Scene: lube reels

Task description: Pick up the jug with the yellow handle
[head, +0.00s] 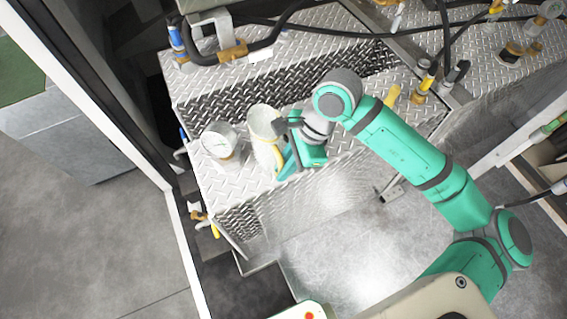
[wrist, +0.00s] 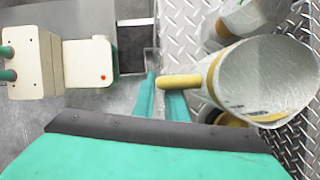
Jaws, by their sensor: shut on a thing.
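The jug with the yellow handle (head: 262,124) is a whitish, open-topped jug over the diamond-plate top (head: 230,185), left of my gripper (head: 285,160). In the wrist view the jug (wrist: 265,78) is at the right, with its mouth towards the camera and its yellow handle (wrist: 181,82) pointing left to my fingers. My gripper (wrist: 160,95) is shut on the handle, with a teal finger on either side. I cannot tell whether the jug's base touches the plate.
A second whitish container (head: 219,141) stands close to the left of the jug. Black hoses (head: 350,32) and brass fittings (head: 232,52) lie along the back. A dark upright frame (head: 105,95) borders the left side. The plate in front of the containers is clear.

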